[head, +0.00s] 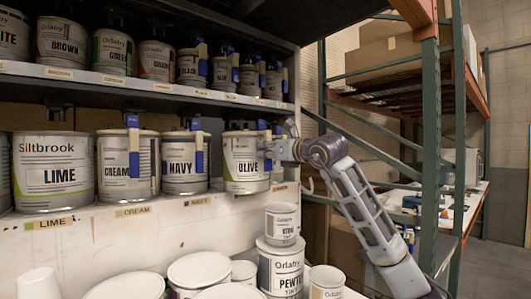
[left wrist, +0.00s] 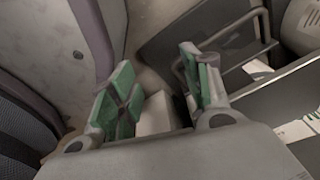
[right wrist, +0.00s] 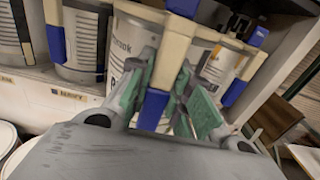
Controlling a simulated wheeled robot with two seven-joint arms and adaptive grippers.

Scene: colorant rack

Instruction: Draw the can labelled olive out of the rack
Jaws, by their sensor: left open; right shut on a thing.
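The can labelled olive (head: 243,170) stands in the rack's middle row, right of the navy can (head: 184,178). My right gripper (head: 291,148) is at its right side, shut on its blue-and-cream handle. In the right wrist view my right gripper (right wrist: 168,108) has its green pads either side of the handle's blue lower end (right wrist: 152,108), in front of the can's body (right wrist: 133,45). Whether the can has left its shelf cannot be told. My left gripper (left wrist: 160,105) shows in the left wrist view, open and empty; it is outside the head view.
Cream (head: 117,170) and lime (head: 55,175) cans stand to the left. Several cans fill the upper shelf (head: 150,85). Loose cans, one pewter (head: 280,270), stand below in front. A green-and-orange rack post (head: 431,150) rises right of my right arm.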

